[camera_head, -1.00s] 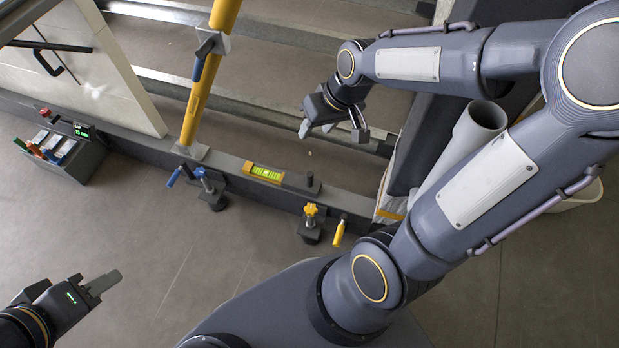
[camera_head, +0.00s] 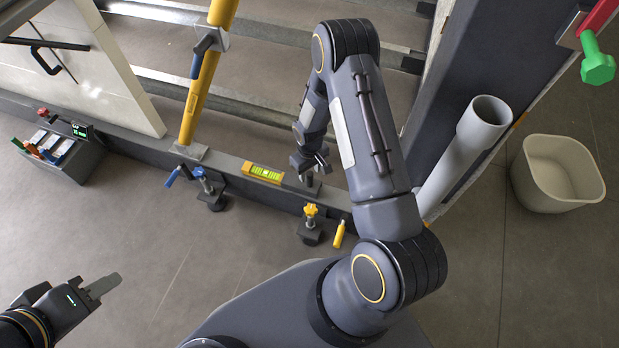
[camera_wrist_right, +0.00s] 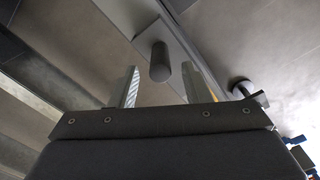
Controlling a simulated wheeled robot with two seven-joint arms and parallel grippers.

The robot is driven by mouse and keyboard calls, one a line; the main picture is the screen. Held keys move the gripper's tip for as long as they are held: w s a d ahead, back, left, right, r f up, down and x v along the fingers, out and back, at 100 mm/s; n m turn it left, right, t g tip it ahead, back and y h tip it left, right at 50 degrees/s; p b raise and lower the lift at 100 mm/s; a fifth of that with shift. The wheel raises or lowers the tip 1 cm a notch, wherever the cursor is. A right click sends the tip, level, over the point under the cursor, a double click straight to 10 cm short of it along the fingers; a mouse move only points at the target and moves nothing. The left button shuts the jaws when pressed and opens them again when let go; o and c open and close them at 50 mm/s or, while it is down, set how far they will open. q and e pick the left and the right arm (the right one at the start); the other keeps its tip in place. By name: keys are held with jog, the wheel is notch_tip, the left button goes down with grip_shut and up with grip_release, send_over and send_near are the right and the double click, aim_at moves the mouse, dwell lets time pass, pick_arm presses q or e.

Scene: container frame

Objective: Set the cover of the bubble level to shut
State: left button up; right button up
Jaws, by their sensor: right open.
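The yellow bubble level (camera_head: 263,173) with its green vial lies on the dark rail, and its vial is uncovered. To its right is a flat grey plate (camera_head: 292,182) with an upright dark peg, which looks like the cover and its knob. My right gripper (camera_head: 311,170) is open above the plate. In the right wrist view the dark peg (camera_wrist_right: 160,62) stands between the spread fingers (camera_wrist_right: 161,88), further out than the tips. The plate (camera_wrist_right: 150,38) shows under the peg. My left gripper (camera_head: 98,289) is far off at the lower left, and its jaw opening is unclear.
A yellow post (camera_head: 201,95) with a blue-handled clamp rises left of the level. A blue-handled clamp (camera_head: 209,190) and a yellow-knobbed clamp (camera_head: 310,220) stand along the rail's front. A grey tube (camera_head: 470,145) and a pale bin (camera_head: 557,172) are at right.

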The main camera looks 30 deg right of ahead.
jog(key=shift+f+b, duration=0.5)
jog(key=shift+f, duration=1.45)
grip_shut()
